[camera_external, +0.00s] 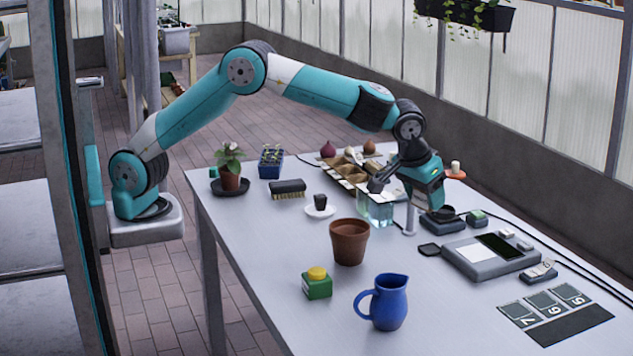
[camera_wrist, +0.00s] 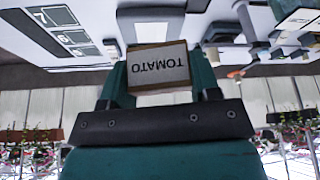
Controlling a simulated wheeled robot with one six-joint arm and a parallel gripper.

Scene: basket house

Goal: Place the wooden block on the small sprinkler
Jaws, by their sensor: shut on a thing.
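My gripper (camera_wrist: 160,72) is shut on a wooden block (camera_wrist: 158,85), a pale plate with a brown wooden edge and the word TOMATO, upside down in the wrist view. In the external view my gripper (camera_external: 436,200) is low over the far right half of the table, above a dark flat device (camera_external: 442,220). The block is too small or hidden there to make out. I cannot tell for sure which thing is the small sprinkler. A slim white post (camera_external: 409,219) on a round foot stands just left of the gripper.
A clear tank (camera_external: 376,210) and a brown seed tray (camera_external: 345,172) stand left of the gripper. A grey device (camera_external: 490,258) lies to its right. A terracotta pot (camera_external: 349,243), a blue jug (camera_external: 387,303) and a green box (camera_external: 317,287) stand nearer. An orange dish (camera_external: 456,175) is behind.

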